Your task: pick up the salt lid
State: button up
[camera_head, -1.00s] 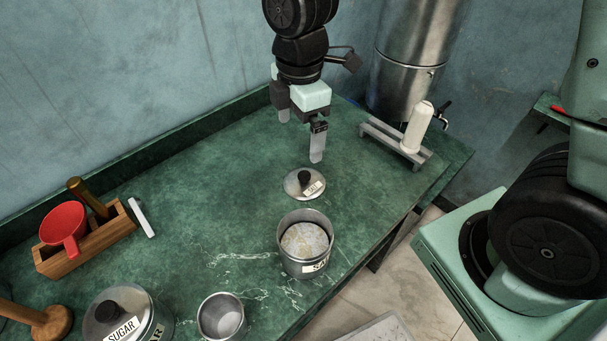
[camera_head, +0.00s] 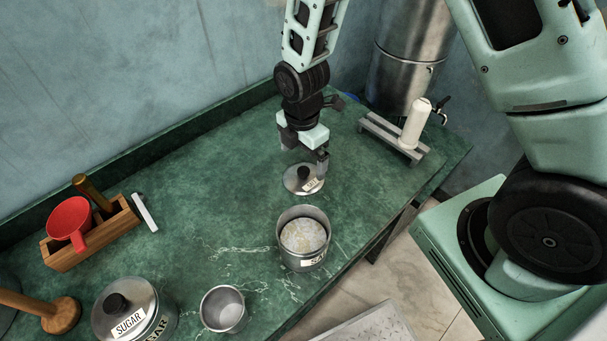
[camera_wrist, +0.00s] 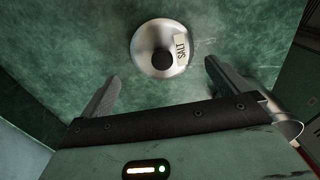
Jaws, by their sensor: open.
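The salt lid (camera_head: 296,181) is a round metal disc with a black knob and a "SALT" label. It lies on the green counter behind the open salt canister (camera_head: 303,237). In the wrist view the lid (camera_wrist: 147,49) shows whole, ahead of and roughly between my fingers, with its knob toward me. My gripper (camera_head: 304,157) hangs just above the lid, with its fingers apart and nothing between them. In the wrist view my gripper (camera_wrist: 160,84) is also spread wide. The head view does not show clearly whether a finger touches the lid.
A sugar canister (camera_head: 158,318) and a small metal cup (camera_head: 223,310) stand at the front. A grey rack (camera_head: 386,136) and a metal tank (camera_head: 404,68) are behind right. The counter left of the lid is clear.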

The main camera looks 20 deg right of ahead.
aim_at(304, 171)
jog(key=shift+s+f+p, duration=0.15)
jog(key=shift+f+p, duration=0.65)
jog(key=shift+f, duration=1.9)
jog(key=c, duration=1)
